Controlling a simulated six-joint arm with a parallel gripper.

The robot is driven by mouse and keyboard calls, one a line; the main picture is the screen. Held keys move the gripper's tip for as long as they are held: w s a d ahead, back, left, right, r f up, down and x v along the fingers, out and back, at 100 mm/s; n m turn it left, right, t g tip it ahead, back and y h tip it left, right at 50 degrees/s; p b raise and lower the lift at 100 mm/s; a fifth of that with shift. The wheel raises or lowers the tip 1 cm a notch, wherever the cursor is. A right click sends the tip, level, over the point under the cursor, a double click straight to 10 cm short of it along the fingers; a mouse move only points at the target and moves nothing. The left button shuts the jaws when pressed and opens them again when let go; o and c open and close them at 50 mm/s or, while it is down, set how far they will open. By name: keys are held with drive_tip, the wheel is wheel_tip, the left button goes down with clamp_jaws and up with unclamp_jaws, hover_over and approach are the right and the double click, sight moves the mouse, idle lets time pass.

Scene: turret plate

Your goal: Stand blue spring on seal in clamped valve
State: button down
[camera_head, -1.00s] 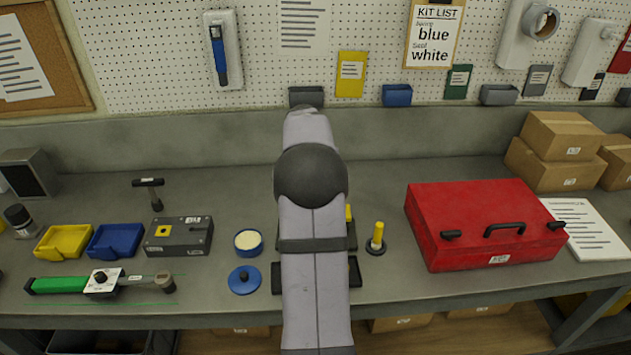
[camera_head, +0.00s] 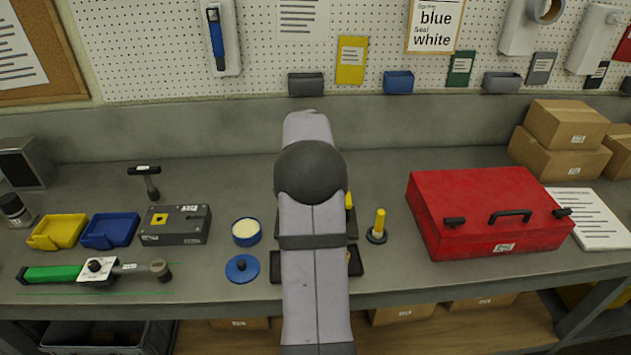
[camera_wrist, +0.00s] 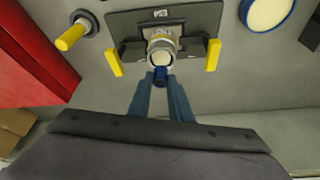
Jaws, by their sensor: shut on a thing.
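The metal valve (camera_wrist: 162,40) is upright in a dark clamp plate (camera_wrist: 120,22) with yellow handles on both sides, in the wrist view. A pale round face, perhaps the white seal, shows in its open end. My gripper (camera_wrist: 160,84) is shut on the small blue spring (camera_wrist: 160,74), just on the near side of the valve mouth. I cannot tell whether the spring touches the valve. In the head view my arm hides the valve, the spring and my gripper; only parts of the clamp plate (camera_head: 355,262) show.
A yellow-handled tool (camera_head: 379,225) stands right of the clamp, then a red case (camera_head: 480,235). Left of it are a round blue dish (camera_head: 246,232), a blue lid (camera_head: 242,268), a grey block (camera_head: 176,236) and yellow and blue bins. The kit list (camera_head: 434,20) reads blue, white.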

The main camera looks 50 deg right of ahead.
drive_tip(key=shift+f, duration=0.15)
idle(0.5)
drive_tip(key=shift+f+b, duration=0.35)
drive_tip(key=shift+f+b, duration=0.55)
drive_tip(key=shift+f, duration=0.45)
idle(1.7)
drive_tip(key=c, duration=1.5)
unclamp_jaws()
drive_tip(key=shift+c, duration=0.2)
drive_tip(key=shift+r, duration=0.15)
drive_tip(key=b+v, duration=0.2)
drive_tip(key=v, duration=0.5)
drive_tip(key=shift+b, duration=0.3)
drive_tip(key=shift+a, duration=0.15)
